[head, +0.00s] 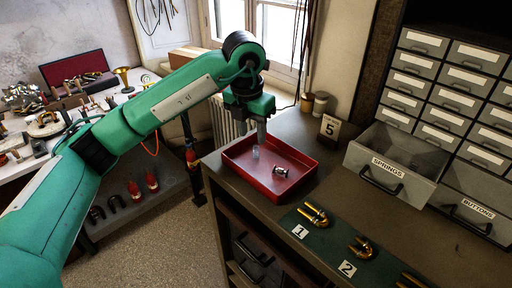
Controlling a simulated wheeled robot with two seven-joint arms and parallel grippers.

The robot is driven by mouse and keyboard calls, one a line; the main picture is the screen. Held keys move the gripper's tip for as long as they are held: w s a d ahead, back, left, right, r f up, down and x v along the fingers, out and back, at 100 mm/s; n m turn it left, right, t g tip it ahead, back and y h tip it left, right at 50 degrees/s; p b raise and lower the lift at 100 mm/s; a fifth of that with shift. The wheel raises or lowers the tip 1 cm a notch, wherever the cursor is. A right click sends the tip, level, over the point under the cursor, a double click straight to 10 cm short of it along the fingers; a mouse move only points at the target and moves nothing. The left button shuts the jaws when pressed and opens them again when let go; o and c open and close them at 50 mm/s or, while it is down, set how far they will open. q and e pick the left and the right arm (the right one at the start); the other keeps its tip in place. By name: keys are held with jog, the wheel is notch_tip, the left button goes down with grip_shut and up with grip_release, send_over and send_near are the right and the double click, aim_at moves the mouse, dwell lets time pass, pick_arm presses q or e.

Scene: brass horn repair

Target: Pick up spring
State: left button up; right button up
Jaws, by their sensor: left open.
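My left gripper (262,138) reaches in from the left and points down over the red tray (300,193) on the dark workbench; it is open. A small pale grey upright piece (255,153), which looks like the spring, is in the tray just below and slightly left of the fingertips. I cannot tell whether the fingers touch it. A short shiny metal part (281,171) lies in the tray to the right of the gripper. An open drawer labelled SPRINGS (390,168) sits to the right; its contents are unclear. My right gripper is not in view.
A card "5" (330,127) and small jars (320,103) stand behind the tray. A green mat with brass tubes (314,214) and cards 1 and 2 lies in front. A drawer cabinet (440,85) rises at the right. A cluttered white table (60,120) is at the left.

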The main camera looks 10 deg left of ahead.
aim_at(256, 145)
pick_arm(q)
jog(key=shift+f, duration=0.35)
jog(key=shift+w+d+f+p, duration=0.1)
jog(key=shift+d+f+p, duration=0.1)
jog(key=shift+f+p, duration=0.3)
jog(key=f+p, duration=0.2)
jog(key=f, duration=0.1)
jog(key=shift+w+d, duration=0.2)
jog(key=shift+w, duration=0.1)
jog(key=shift+w+f, duration=0.1)
jog(key=shift+f, duration=0.55)
grip_shut()
